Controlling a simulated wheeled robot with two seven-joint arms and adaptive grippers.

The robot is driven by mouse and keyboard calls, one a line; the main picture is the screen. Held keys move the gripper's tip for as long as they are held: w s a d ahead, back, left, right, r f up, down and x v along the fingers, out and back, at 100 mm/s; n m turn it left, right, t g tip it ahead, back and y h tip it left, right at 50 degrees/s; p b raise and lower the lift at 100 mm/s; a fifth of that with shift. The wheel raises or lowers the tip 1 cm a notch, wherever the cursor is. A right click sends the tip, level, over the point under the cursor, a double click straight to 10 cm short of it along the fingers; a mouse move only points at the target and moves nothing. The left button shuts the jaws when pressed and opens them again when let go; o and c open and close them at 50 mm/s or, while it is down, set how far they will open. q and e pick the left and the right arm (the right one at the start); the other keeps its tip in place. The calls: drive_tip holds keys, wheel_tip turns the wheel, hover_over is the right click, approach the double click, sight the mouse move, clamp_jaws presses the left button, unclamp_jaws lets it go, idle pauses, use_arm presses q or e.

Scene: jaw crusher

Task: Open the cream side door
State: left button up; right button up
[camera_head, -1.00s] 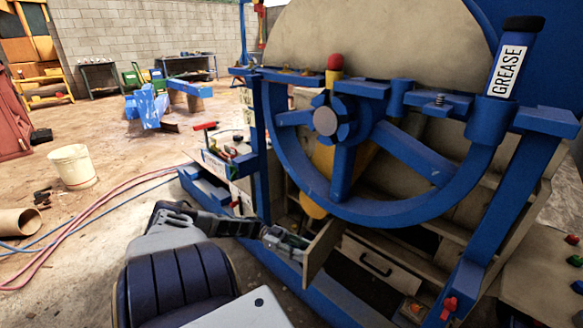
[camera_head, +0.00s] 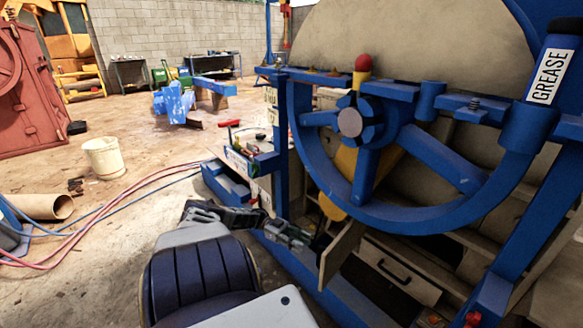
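The cream side door (camera_head: 341,254) is a small panel low on the blue-framed machine, below the big blue wheel. It stands out from the machine at an angle, partly open, and I see it nearly edge-on. My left arm comes in from the lower left. My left gripper (camera_head: 308,241) is just left of the door, its tip end close to or against the door's left side. The fingertips are dark and small, so contact and finger opening are unclear. My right gripper is not in view.
A cream drawer front (camera_head: 398,272) with a black handle is right of the door. The blue spoked wheel (camera_head: 366,190) hangs above. A blue base rail (camera_head: 335,293) runs below. Hoses (camera_head: 95,222) and a white bucket (camera_head: 104,158) lie on the open floor to the left.

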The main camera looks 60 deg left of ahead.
use_arm(q)
drive_tip(key=shift+v, duration=1.9)
drive_tip(key=shift+s, duration=0.15)
